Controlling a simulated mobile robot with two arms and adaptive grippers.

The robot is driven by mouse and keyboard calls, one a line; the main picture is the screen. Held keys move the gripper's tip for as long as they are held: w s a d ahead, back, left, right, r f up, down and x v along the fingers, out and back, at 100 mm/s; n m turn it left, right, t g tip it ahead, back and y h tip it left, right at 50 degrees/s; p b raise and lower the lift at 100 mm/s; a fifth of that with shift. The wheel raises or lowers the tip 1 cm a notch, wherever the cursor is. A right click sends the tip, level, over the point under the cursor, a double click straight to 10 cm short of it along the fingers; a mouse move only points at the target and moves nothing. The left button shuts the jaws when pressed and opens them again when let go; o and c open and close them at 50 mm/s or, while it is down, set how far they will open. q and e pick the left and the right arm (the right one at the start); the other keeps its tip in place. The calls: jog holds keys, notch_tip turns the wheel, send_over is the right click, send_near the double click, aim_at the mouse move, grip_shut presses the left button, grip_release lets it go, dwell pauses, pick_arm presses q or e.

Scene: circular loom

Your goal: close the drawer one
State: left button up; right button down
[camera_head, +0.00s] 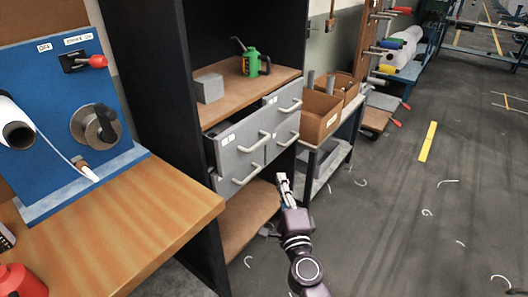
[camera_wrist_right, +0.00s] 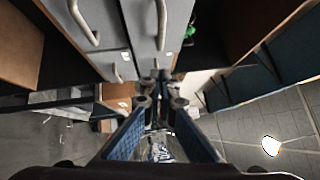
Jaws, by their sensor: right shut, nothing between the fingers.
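A grey drawer block with several drawers and bar handles sits in the black cabinet. Its upper left drawer (camera_head: 241,139) stands out a little, with a dark gap at its left side. I cannot read which drawer is number one. My right gripper (camera_head: 283,183) is shut and empty, in front of and below the right end of the drawer block. In the right wrist view, its fingertips (camera_wrist_right: 159,82) are close to the lower edge of a grey drawer front (camera_wrist_right: 158,14); I cannot tell whether they touch. My left gripper is not in view.
A wooden bench (camera_head: 160,215) with a blue control panel (camera_head: 58,85) is at the left. A green oil can (camera_head: 251,63) and a grey block (camera_head: 209,88) are on the cabinet shelf. Cardboard boxes (camera_head: 318,118) are right of the drawers. Open floor (camera_head: 400,220) lies at the right.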

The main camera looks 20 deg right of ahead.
jog(key=shift+w+a+r+b, duration=0.15)
jog(key=shift+w+a+r, duration=0.15)
jog(key=shift+w, duration=1.65)
jog(key=shift+w+a+r+b, duration=0.15)
jog(key=shift+w+r, duration=0.15)
jog(key=shift+w, duration=1.65)
jog(key=shift+w+a+r+b, duration=0.1)
jog(key=shift+w+a+r, duration=0.2)
jog(key=shift+w, duration=1.65)
jog(key=shift+w, duration=0.1)
